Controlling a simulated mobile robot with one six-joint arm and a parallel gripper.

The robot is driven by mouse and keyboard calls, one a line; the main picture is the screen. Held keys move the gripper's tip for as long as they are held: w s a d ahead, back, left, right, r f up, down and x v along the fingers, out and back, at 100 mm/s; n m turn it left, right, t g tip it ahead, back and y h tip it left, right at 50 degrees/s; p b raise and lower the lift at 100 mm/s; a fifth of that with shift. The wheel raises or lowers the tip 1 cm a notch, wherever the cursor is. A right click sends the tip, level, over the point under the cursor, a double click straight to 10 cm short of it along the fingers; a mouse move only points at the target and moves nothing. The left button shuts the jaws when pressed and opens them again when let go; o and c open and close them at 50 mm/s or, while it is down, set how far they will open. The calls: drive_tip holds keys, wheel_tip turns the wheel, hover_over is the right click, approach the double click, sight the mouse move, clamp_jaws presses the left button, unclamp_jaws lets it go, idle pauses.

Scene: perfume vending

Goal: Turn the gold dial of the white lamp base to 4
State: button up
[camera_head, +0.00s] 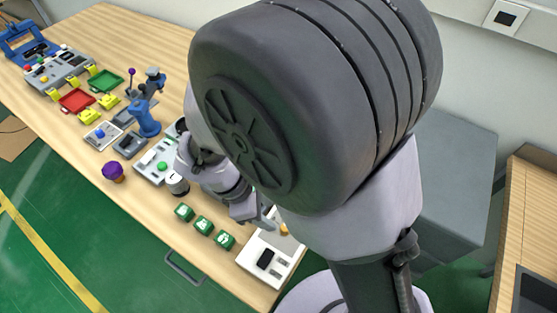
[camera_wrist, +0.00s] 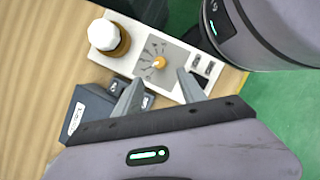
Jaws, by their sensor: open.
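The white lamp base (camera_head: 254,268) lies at the near end of the wooden table, partly hidden behind my arm. In the wrist view the base (camera_wrist: 137,69) bears a grey plate (camera_wrist: 172,46) with dark marks fanned around the gold dial (camera_wrist: 159,62). The dial also shows in the head view (camera_head: 284,229). The number it points to is too small to read. A white bulb in a gold socket (camera_wrist: 108,38) stands at one end of the base. My gripper (camera_wrist: 160,88) is open and empty, its fingertips apart from the dial and to either side of it.
Green blocks (camera_head: 203,226) with white symbols sit left of the base; a dark grey box (camera_wrist: 88,112) lies beside my left finger. Two small switches (camera_wrist: 203,65) are on the base. A purple-topped item (camera_head: 113,171) and several trays stand farther along the table.

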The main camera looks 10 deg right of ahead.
sight(283, 228)
drive_tip(key=b+x, duration=0.4)
drive_tip(key=x, duration=0.6)
drive_tip(key=shift+d+f, duration=0.1)
drive_tip(key=shift+f, duration=0.1)
drive_tip(key=shift+c, duration=0.2)
clamp_jaws()
